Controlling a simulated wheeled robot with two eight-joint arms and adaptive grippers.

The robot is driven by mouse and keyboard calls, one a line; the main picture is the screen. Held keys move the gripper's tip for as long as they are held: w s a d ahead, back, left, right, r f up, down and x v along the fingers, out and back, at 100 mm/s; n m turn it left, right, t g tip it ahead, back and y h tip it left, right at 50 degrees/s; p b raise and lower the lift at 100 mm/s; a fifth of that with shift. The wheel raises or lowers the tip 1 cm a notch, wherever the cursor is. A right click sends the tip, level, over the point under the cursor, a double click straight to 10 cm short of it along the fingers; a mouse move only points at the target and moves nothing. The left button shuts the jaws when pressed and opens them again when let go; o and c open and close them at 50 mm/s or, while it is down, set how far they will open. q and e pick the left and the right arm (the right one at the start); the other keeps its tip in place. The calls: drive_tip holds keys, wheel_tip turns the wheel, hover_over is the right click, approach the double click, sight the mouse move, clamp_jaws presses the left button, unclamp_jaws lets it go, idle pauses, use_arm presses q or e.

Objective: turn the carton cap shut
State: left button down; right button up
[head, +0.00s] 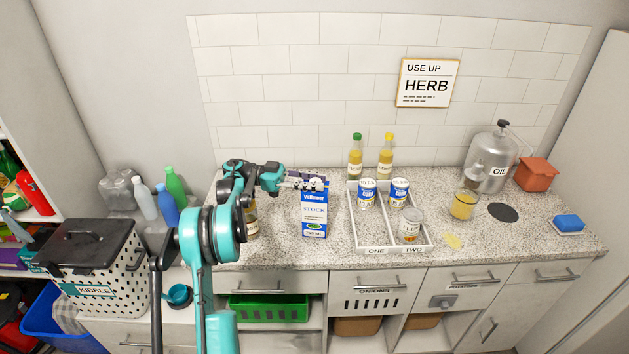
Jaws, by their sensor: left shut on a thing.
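The blue and white stock carton (314,212) stands upright on the speckled counter, left of the two-part tray. My left gripper (316,184) reaches in from the left at the carton's top. Its fingers are shut on the small white carton cap (318,183), which they largely hide. I cannot tell how far the cap is turned. My right gripper is out of view.
A white tray (353,222) marked ONE and TWO holds several cans right of the carton. Two oil bottles (355,163) stand behind it. A jar (251,221) is partly hidden by my arm. A yellow-filled glass (464,204) and an oil canister (487,160) stand farther right.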

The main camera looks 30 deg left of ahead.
sight(315, 180)
use_arm(q)
drive_tip(key=shift+d+m+g, duration=0.1)
drive_tip(key=shift+m+g, duration=0.3)
drive_tip(key=shift+g, duration=0.2)
drive_tip(key=c, duration=1.2)
unclamp_jaws()
drive_tip(key=shift+o, duration=0.2)
wheel_tip(315, 180, up, 10)
drive_tip(key=shift+c, duration=0.2)
